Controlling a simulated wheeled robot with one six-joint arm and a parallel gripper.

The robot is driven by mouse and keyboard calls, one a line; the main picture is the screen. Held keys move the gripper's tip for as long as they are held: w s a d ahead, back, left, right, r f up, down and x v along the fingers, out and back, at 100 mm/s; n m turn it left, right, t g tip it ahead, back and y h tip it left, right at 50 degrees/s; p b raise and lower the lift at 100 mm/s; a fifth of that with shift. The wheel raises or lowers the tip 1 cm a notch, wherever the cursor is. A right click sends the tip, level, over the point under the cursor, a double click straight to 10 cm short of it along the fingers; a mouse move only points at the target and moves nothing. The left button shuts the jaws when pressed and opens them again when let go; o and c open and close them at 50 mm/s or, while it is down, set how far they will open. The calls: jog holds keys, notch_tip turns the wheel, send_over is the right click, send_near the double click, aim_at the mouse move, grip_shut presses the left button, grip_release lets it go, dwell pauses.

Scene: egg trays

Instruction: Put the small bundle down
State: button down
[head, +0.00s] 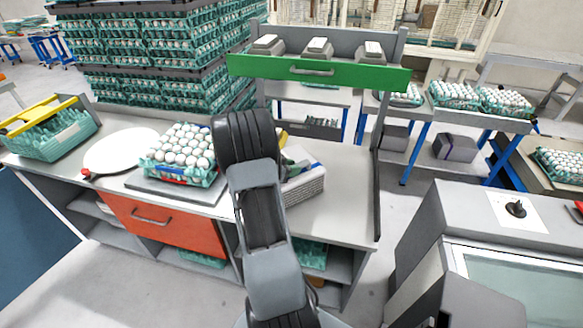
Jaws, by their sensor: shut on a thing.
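My arm rises through the middle of the head view and bends at a dark joint over the workbench (345,215). My gripper is not visible; the arm hides the spot behind it. I cannot make out a small bundle for certain. A white-grey basket (304,190) stands on the bench just right of my arm, with white, blue and greenish items in it, partly covered by the arm. A small yellow thing (283,134) shows at the right edge of the arm joint; I cannot tell what it is.
A teal tray of white eggs (183,150) sits on a grey platform (150,184) left of my arm. A white round board (122,150) and a teal crate (60,137) lie farther left. A green drawer (318,71) overhangs the back. The bench's right front is bare.

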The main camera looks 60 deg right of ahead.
jog(key=c, duration=0.8)
grip_release()
jog(key=shift+c, duration=0.2)
jog(key=shift+a, duration=0.1)
